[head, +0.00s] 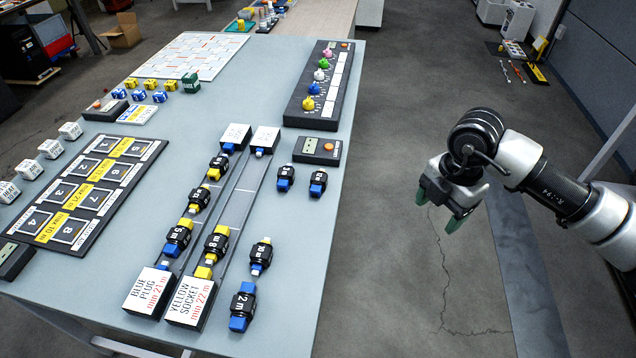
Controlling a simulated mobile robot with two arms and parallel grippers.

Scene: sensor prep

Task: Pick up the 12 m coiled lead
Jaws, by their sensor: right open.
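Several black coiled leads with blue and yellow ends lie on the grey table. The one nearest the front (243,303) has two blue ends, and its label looks like "2 m" or "12 m"; I cannot read it surely. Another lead (261,254) behind it has a label that seems to read "10 m". My right gripper (438,211) is open and empty, with green fingertips pointing down. It is beyond the table's right edge, over the floor, well apart from the leads. My left gripper is not in view.
Two rails between white-topped boxes, including the yellow socket box (191,305), hold more leads. Two short leads (318,183) lie by a small timer box (317,150). A black panel with coloured knobs (320,88) stands behind.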

